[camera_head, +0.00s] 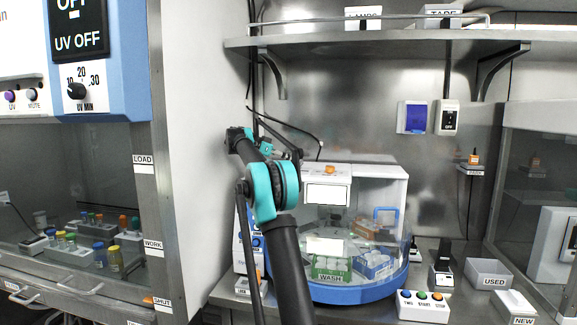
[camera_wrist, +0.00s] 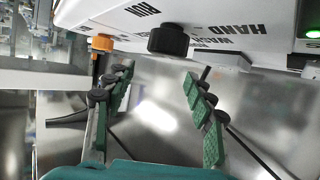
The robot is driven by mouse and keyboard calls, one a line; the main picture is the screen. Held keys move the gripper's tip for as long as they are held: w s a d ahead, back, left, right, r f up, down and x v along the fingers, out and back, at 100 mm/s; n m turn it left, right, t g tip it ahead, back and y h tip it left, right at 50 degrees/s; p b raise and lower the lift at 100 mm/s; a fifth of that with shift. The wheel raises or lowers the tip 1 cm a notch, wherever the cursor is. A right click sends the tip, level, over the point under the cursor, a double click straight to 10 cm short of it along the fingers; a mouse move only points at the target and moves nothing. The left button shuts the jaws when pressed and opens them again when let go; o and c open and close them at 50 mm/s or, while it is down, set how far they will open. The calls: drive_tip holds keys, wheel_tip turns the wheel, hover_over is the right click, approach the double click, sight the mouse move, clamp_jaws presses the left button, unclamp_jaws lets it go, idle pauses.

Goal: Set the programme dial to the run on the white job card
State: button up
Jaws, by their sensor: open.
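In the wrist view a black dial (camera_wrist: 168,40) sticks out from a white panel (camera_wrist: 215,18). Printed words near it, upside down, include RUN and HAND. My gripper (camera_wrist: 158,75) is open and empty. Its two green-padded fingers stand apart below the dial in the picture, and the dial lies beyond their tips, seemingly not touched. In the head view my arm rises in front of the domed machine (camera_head: 360,290), and the gripper's fingers cannot be made out. A blank-looking white plate (camera_head: 328,193) is on the machine's front; I cannot tell whether it is the job card.
An orange knob (camera_wrist: 103,43) sits left of the dial. A green light (camera_wrist: 313,34) glows at the right. In the head view a three-button box (camera_head: 423,306) stands before the machine, and a grey bin (camera_head: 488,273) to its right. A shelf (camera_head: 370,38) hangs above.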

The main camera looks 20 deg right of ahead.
wheel_tip(320, 180, up, 7)
drive_tip(key=shift+f, duration=0.1)
idle(0.7)
